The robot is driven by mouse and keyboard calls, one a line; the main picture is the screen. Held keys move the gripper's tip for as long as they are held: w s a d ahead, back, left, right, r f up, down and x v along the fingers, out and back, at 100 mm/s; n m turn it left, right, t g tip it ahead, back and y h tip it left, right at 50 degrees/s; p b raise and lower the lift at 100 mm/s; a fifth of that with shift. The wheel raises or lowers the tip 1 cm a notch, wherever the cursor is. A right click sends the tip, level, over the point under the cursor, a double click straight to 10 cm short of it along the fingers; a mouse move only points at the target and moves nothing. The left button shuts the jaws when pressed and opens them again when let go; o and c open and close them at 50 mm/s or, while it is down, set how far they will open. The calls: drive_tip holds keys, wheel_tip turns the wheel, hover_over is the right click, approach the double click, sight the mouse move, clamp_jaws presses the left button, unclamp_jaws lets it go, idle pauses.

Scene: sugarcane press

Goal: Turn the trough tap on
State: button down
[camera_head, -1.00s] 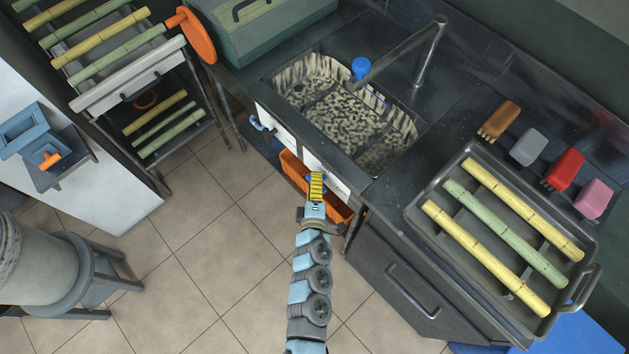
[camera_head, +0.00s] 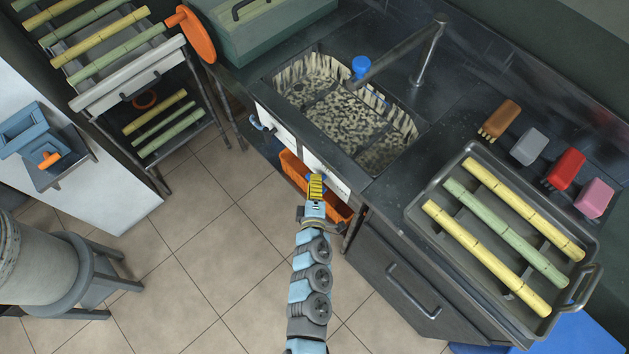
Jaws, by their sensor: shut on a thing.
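The trough (camera_head: 372,181) is a dark-rimmed sink with a speckled, divided basin and a pale front panel. My gripper (camera_head: 316,177), yellow-and-black at its end, reaches up from the bottom to this front panel. It is shut on a small blue tap handle (camera_head: 309,177), mostly hidden under the fingers. Another blue tap (camera_head: 262,124) sticks out at the left end of the front panel. A long-necked faucet (camera_head: 425,60) stands behind the basin, with a blue knob (camera_head: 360,66) near its spout end. I see no running water.
An orange crate (camera_head: 340,209) sits just under the trough front, close to my gripper. A metal tray (camera_head: 412,220) of cane sticks and several coloured blocks are on the right counter. A cane rack (camera_head: 90,101) and a stool (camera_head: 93,262) stand left. The tiled floor between is clear.

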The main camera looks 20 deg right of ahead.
drive_tip(key=shift+f+b, duration=0.3)
drive_tip(key=shift+b, duration=0.45)
drive_tip(key=shift+f+m+t+b, duration=0.15)
drive_tip(key=shift+m+t+b, duration=0.2)
drive_tip(key=shift+b, duration=0.85)
drive_tip(key=m+t+h+b, duration=0.1)
drive_tip(key=b, duration=0.4)
drive_tip(key=shift+b, duration=0.35)
drive_tip(key=m+t+h+b, duration=0.1)
drive_tip(key=m+b, duration=0.1)
drive_tip(key=b, duration=0.4)
drive_tip(key=shift+t, duration=0.35)
drive_tip(key=shift+s+r+m+t+h+b, duration=0.1)
drive_tip(key=shift+r+m+t+h+b, duration=0.15)
drive_tip(key=shift+m+b, duration=0.35)
drive_tip(key=shift+m+t+h+b, duration=0.15)
drive_tip(key=shift+m+h+b, duration=0.25)
drive_tip(key=shift+b, duration=0.2)
drive_tip(key=shift+d+r+m+t+h, duration=0.1)
drive_tip(key=shift+r+m+t+h, duration=0.1)
drive_tip(key=shift+m+h, duration=0.9)
drive_tip(key=shift+r+m+t+h, duration=0.2)
drive_tip(key=shift+m+h, duration=0.55)
drive_tip(key=shift+m, duration=0.6)
drive_tip(key=c, duration=0.9)
unclamp_jaws()
drive_tip(key=shift+c, duration=0.2)
